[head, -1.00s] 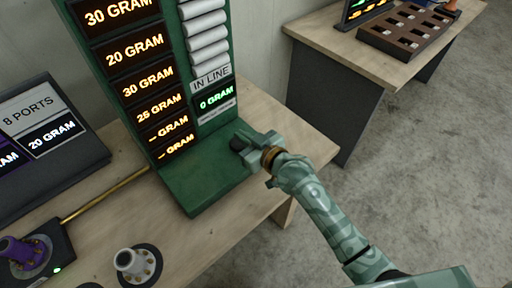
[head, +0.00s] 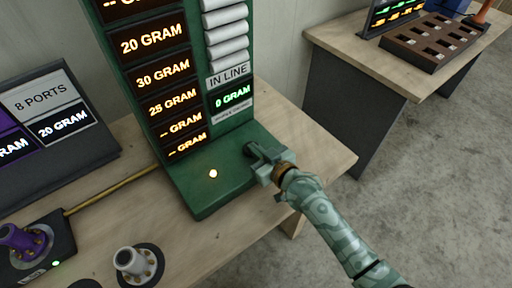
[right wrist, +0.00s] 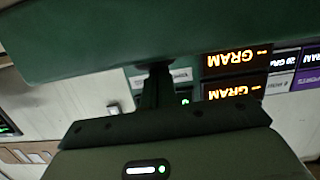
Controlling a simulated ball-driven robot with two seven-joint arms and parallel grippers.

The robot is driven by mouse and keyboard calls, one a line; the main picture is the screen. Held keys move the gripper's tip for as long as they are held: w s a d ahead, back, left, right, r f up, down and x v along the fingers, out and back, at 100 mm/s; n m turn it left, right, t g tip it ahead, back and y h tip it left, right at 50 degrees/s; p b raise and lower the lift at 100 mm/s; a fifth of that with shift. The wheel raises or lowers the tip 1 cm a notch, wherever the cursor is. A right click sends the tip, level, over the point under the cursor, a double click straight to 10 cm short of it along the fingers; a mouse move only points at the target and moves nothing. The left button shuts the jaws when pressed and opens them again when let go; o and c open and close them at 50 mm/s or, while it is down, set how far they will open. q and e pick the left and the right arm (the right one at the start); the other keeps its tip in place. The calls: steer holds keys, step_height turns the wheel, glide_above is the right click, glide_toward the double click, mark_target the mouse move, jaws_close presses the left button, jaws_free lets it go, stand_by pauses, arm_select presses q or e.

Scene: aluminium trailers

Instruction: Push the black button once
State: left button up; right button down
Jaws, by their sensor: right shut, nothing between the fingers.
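The black button (head: 248,149) sits on the flat base of the green dispenser stand (head: 205,200), near its right side. My right gripper (head: 260,160) is shut and empty, its fingertips at the button and covering part of it. I cannot tell how far the button is pressed in. In the right wrist view, the closed fingers (right wrist: 158,88) reach up to the dark button under the green base (right wrist: 130,38). My left gripper is not in view.
A small lit lamp (head: 213,173) glows on the base. The orange display panel (head: 163,73) stands behind. A white nozzle (head: 135,262) and a purple one (head: 25,242) are at lower left. A second table (head: 350,75) with a brown tray (head: 432,42) stands at right.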

step_height(320, 180, up, 5)
steer(key=p, duration=0.5)
steer(key=shift+r, duration=0.1)
steer(key=f+p+v, duration=0.1)
steer(key=v, duration=0.8)
steer(key=shift+s+d+p, duration=0.3)
steer(key=shift+s+p, duration=0.1)
steer(key=shift+s, duration=0.05)
stand_by(1.8)
